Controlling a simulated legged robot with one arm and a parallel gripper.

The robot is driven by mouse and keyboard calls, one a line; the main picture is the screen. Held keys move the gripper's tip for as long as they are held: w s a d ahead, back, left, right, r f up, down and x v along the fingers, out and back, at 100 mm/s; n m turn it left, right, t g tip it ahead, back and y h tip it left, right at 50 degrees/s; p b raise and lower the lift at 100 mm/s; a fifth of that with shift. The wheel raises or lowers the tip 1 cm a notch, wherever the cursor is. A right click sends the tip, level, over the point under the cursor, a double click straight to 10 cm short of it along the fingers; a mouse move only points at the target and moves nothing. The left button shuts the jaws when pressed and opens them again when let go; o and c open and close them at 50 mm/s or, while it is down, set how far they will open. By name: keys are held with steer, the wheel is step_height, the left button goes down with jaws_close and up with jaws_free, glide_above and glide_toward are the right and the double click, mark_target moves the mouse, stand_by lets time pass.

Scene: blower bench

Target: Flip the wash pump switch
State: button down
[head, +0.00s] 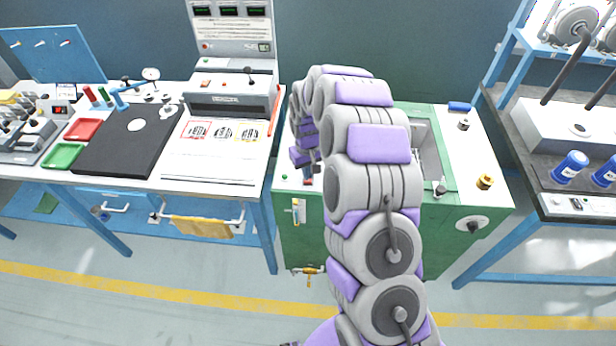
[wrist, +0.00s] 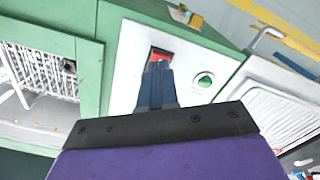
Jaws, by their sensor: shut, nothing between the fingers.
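The wash pump switch appears to be the red rocker (wrist: 160,54), set in a dark frame on the white top of the green wash cabinet (head: 300,235). In the wrist view, my gripper (wrist: 158,68) is shut and empty, with its fingertips at the near edge of the rocker. They hide its lower part, so I cannot tell whether they touch it or which way it is tipped. In the head view, my gripper (head: 307,178) points down at the cabinet's left front top, and my arm covers much of the cabinet.
A green round button (wrist: 205,80) sits right of the switch in the wrist view. The basin (wrist: 45,75) with a rack lies to the left. A workbench (head: 215,165) stands left of the cabinet in the head view, and a blue-framed bench (head: 580,212) stands right.

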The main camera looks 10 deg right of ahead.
steer(key=shift+f, duration=0.9)
stand_by(0.7)
steer(key=shift+r+p, duration=1.4)
steer(key=shift+r, duration=2.1)
